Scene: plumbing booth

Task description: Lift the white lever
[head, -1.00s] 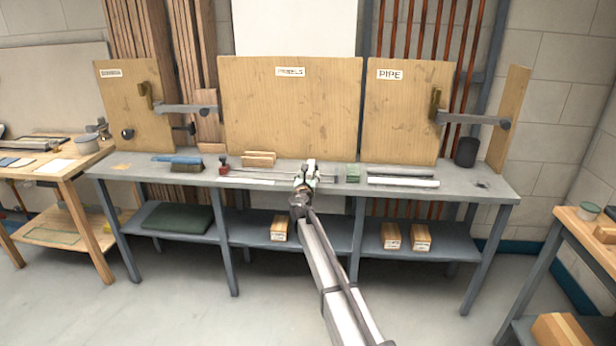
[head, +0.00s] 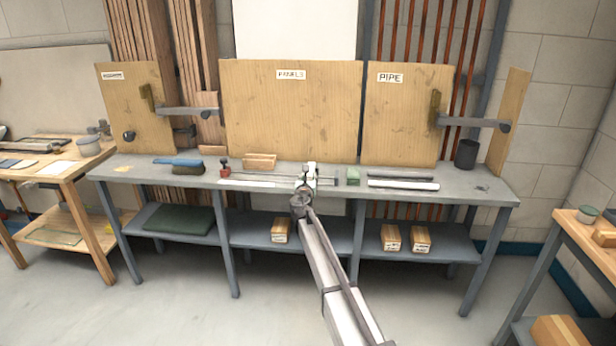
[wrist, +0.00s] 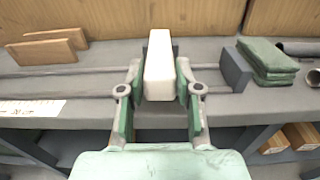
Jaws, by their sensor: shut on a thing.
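The white lever (wrist: 159,66) stands upright between the fingers of my gripper (wrist: 159,84) in the wrist view. The green-padded fingers are shut on its lower part, one on each side, and its upper part rises beyond them. In the head view, the lever (head: 311,170) is a small white piece at the end of my gripper (head: 306,184), over the middle of the grey bench (head: 460,192). The lever's base is hidden by my gripper.
Thin rails run along the bench on both sides of the lever, ending at a grey block (wrist: 235,68). Green pads (wrist: 267,60) lie to the right, with pipes (head: 402,184) beyond. Wooden blocks (head: 260,161) lie to the left. A wooden panel (head: 290,115) stands behind.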

